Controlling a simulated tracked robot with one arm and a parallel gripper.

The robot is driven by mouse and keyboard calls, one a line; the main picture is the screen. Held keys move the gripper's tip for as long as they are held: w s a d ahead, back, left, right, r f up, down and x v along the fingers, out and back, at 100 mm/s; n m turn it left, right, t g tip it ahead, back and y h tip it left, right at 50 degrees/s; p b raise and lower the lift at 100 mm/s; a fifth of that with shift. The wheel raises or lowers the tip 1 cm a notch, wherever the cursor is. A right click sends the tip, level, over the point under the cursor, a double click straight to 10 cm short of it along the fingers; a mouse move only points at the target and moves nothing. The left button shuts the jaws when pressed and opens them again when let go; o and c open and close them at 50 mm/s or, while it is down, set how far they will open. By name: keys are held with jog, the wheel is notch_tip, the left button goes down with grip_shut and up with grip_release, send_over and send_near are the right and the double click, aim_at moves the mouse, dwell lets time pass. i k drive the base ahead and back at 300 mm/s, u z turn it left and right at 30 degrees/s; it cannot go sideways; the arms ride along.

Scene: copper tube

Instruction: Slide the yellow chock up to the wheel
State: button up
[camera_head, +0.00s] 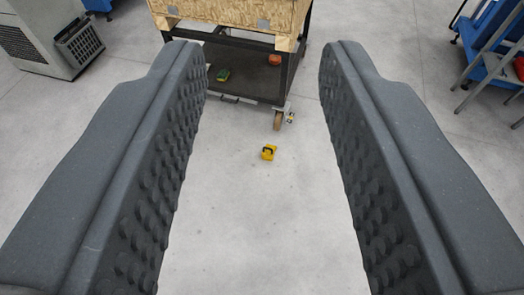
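The yellow chock (269,153) is a small yellow block with a black part on it. It lies on the grey floor near the middle of the camera_head view. The wheel (278,121) is a brownish caster under the near right corner of a dark cart. The chock is apart from the wheel, on the near side of it and a little to the left, with bare floor between them. My gripper (263,60) is open and empty. Its two dark, studded fingers frame the chock and the wheel from left and right, and the chock looks well beyond them.
The cart (240,80) carries a wooden crate (235,14); a green item (223,75) and an orange item (274,59) sit on its lower shelf. A grey cabinet (35,35) stands far left, blue steps (490,45) far right. The floor around the chock is clear.

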aim_at(267, 152)
jog(key=i, duration=0.95)
jog(key=u, duration=1.65)
jog(key=k, duration=1.4)
jog(key=z, duration=1.2)
jog(key=i, duration=0.5)
jog(key=z, duration=0.1)
